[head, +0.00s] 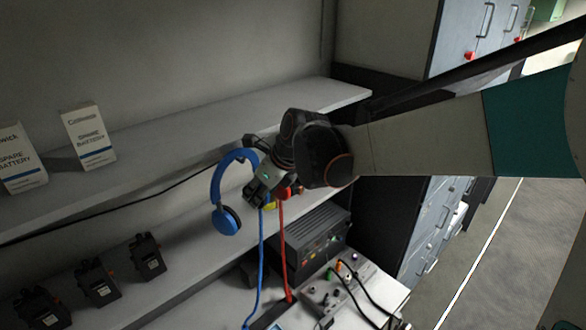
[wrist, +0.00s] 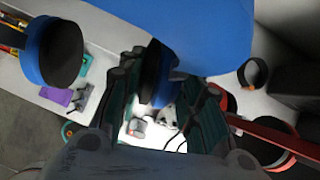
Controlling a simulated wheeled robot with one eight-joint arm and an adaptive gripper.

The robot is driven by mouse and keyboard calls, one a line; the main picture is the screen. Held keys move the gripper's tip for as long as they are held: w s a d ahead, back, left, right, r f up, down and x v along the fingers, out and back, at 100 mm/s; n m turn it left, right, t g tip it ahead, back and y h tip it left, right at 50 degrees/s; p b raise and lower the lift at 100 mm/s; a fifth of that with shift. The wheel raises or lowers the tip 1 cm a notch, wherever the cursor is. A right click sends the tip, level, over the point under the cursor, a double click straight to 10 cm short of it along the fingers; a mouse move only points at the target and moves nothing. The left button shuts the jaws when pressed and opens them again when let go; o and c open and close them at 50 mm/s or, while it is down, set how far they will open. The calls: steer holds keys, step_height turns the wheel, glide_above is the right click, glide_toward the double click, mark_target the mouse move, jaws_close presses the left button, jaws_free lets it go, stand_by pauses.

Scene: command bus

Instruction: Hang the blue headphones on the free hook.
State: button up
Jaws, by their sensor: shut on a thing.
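The blue headphones (head: 217,182) hang from my gripper (head: 259,188) in the head view, with one ear cup low on the left. My gripper is shut on them, in front of the shelf edge. In the wrist view the blue headband (wrist: 195,25) crosses the top, in front of my gripper (wrist: 160,105), and a blue ear cup (wrist: 52,52) shows at the left. I cannot make out the free hook in either view; my gripper hides part of the area behind it.
An upper shelf (head: 220,118) carries two white battery boxes (head: 88,137). Several black radios (head: 147,256) stand on the lower shelf. A grey power unit (head: 315,243) is below my gripper, beside blue and red vertical strips. Red round parts (wrist: 275,150) show in the wrist view.

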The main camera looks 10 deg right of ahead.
steer(key=shift+s, duration=0.1)
steer(key=o, duration=0.8)
steer(key=v, duration=1.2)
steer(key=s+d+f+n+t+h+b, duration=0.1)
steer(key=s+d+f+n+b, duration=0.3)
steer(key=f, duration=0.9)
steer(key=s+d+f+n+h+b, duration=0.2)
steer(key=s+d+f+n+b, duration=0.3)
steer(key=s+f+n+b, duration=0.4)
steer(key=s+d+f+n+t+h+b, duration=0.1)
steer(key=s+d+f+n+b, duration=0.4)
steer(key=f+n+b, duration=0.8)
steer(key=shift+s+d+f+t+b, duration=0.15)
steer(key=shift+s+f+b, duration=0.4)
steer(key=shift+f+b, duration=0.35)
steer(key=shift+s+d+f+t+b, duration=0.15)
steer(key=shift+s+f+b, duration=0.4)
steer(key=shift+f+b, duration=0.35)
